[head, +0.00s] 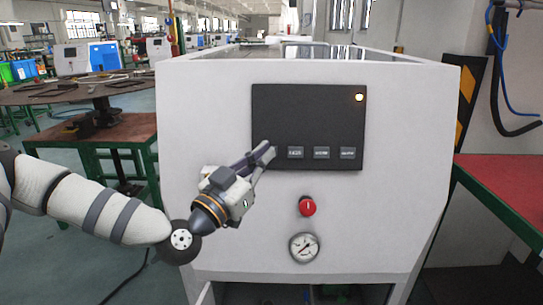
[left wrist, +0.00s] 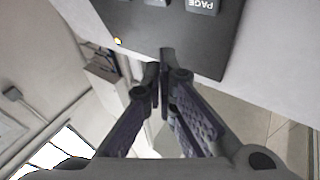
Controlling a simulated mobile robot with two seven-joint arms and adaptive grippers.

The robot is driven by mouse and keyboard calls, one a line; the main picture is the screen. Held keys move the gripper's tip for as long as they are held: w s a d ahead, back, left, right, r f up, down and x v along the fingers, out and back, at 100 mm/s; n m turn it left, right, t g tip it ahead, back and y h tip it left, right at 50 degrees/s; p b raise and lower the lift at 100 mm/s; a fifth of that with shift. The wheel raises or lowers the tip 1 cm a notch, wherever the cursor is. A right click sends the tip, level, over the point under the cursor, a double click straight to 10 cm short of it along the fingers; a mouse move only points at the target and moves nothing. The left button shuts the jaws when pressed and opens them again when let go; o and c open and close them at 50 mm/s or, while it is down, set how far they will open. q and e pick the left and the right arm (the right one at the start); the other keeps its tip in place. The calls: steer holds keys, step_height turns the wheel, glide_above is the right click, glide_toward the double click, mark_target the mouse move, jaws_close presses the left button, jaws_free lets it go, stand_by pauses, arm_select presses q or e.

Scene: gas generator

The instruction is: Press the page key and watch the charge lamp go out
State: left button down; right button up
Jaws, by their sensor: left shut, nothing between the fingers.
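The black control panel (head: 310,115) is set in the front of the white generator housing (head: 205,110). The page key (left wrist: 202,5) appears upside down at the top of the left wrist view, cut by the edge. In the head view my left gripper (head: 267,150) covers the left end of the key row. Its fingers are shut and empty, with the tips (left wrist: 165,58) in front of the panel; contact cannot be told.
Several other keys (head: 321,152) sit to the right of the fingertips, their labels too small to read surely. A red-topped bench (head: 500,185) stands at the right.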

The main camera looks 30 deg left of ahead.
arm_select(q)
steer(key=shift+w+a+f+b, duration=0.25)
steer(key=shift+w+a, duration=0.2)
steer(key=shift+w, duration=0.3)
steer(key=shift+w+a+f+b, duration=0.3)
steer(key=shift+w+a, duration=0.15)
steer(key=shift+w, duration=0.3)
steer(key=shift+w+a+f+b, duration=0.25)
steer(key=shift+w+a, duration=0.2)
steer(key=shift+w, duration=0.3)
arm_select(e)
steer(key=shift+s+f+g, duration=0.4)
steer(key=shift+s+f, duration=0.6)
steer(key=shift+f, duration=0.15)
arm_select(q)
steer(key=shift+w+a+f, duration=0.15)
steer(key=shift+w+a, duration=0.05)
steer(key=shift+w, duration=0.15)
